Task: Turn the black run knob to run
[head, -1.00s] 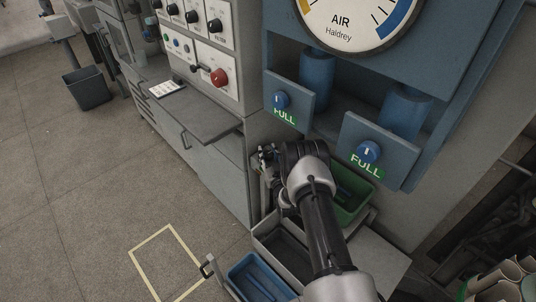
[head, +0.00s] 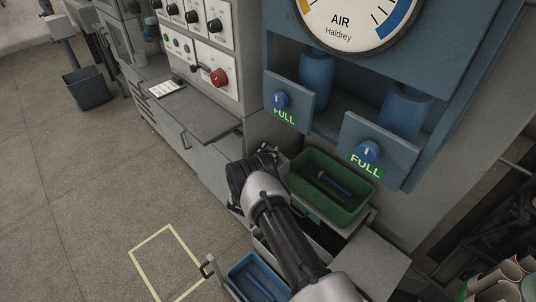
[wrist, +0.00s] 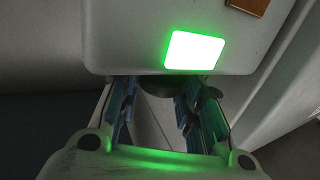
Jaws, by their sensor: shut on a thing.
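In the wrist view, a dark round knob (wrist: 163,88), which I take to be the black run knob, sits at the lower edge of a pale grey box (wrist: 120,35) with a bright green lamp (wrist: 194,50). My gripper (wrist: 160,92) has a finger on each side of the knob and is shut on it. Only part of the knob shows, so its pointer cannot be read. In the head view my gripper (head: 266,154) is small and partly hidden behind my wrist, beside the grey cabinet. The run knob cannot be made out there.
A green bin (head: 309,205) and a blue bin (head: 238,283) stand close to my arm. Blue panels marked FULL (head: 378,150) hang at the right. A grey shelf (head: 205,128) juts out below a white panel with black knobs and a red knob (head: 219,77).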

